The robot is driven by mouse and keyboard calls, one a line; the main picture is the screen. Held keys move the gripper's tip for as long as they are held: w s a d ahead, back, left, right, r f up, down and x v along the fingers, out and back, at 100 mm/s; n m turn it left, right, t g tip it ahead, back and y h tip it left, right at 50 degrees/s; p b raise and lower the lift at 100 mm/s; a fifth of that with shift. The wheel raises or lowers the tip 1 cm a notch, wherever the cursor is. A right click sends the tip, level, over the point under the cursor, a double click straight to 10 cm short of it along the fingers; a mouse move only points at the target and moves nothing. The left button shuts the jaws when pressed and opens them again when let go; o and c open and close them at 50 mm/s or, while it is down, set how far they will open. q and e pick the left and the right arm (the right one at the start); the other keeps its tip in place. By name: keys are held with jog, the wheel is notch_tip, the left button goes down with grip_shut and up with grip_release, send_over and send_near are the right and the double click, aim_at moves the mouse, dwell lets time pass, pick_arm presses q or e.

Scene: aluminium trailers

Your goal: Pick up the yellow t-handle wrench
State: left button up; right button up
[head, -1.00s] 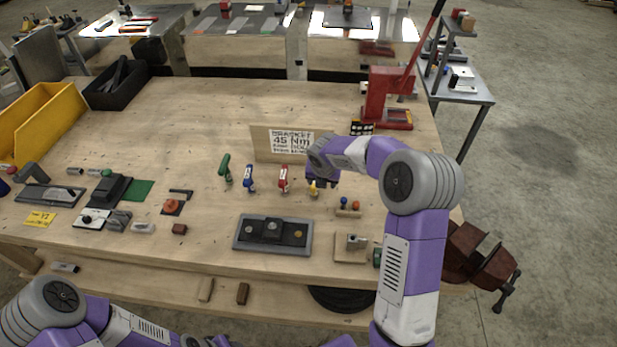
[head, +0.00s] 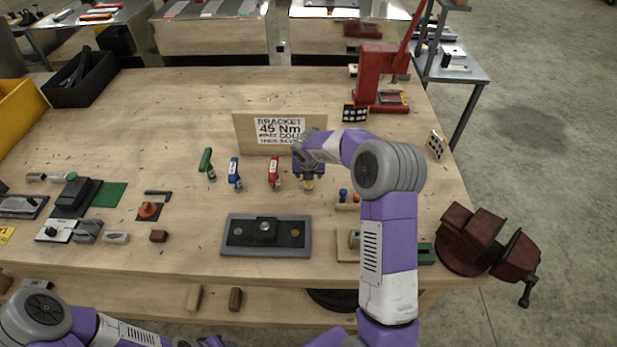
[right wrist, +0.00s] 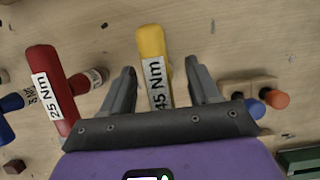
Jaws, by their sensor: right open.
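The yellow t-handle wrench (right wrist: 153,62) carries a "45 Nm" label in the right wrist view. My right gripper (right wrist: 160,72) is open, with one finger on each side of the yellow handle and a visible gap on the left side. The wrench's lower part is hidden behind the gripper's body. In the head view my right gripper (head: 308,174) is over the wrench, and only a small yellow bit (head: 308,185) shows below it. My left arm is at the lower left of the head view; its gripper is not visible.
A red wrench (head: 274,172) marked "25 Nm" stands close left of the yellow one, then blue (head: 235,174) and green (head: 207,163) ones. A small block with blue and orange knobs (right wrist: 257,97) is close right. A sign (head: 255,133) reading "BRACKET 45 Nm" stands behind.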

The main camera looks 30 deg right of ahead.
jog(key=shift+x, duration=1.15)
jog(key=shift+w+r, duration=0.1)
grip_shut()
